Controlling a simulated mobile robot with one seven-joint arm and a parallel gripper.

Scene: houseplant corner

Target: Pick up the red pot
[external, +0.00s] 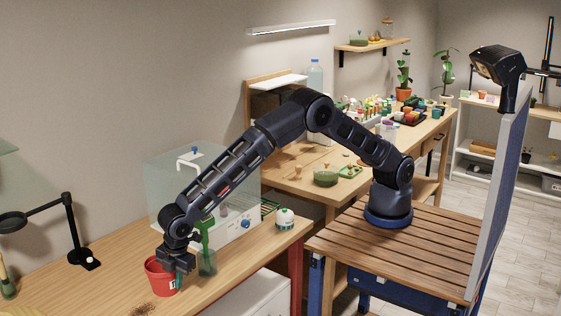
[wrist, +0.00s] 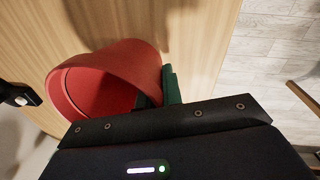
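The red pot (external: 160,279) is at the front of the left wooden table in the external view, roughly upright. In the wrist view its red wall (wrist: 110,72) fills the left half, its open mouth toward the lower left. My gripper (external: 176,270) is at the pot's right rim, pointing down. In the wrist view my gripper (wrist: 160,92) has a dark finger on the inner side of the wall and a green finger against the outside, with the wall pinched between them. Whether the pot's base touches the table cannot be told.
A white-and-green container (external: 285,219) and a clear box (external: 165,170) are farther back. A black stand (external: 75,235) is at the left. Bare wood (external: 95,292) lies left of the pot.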

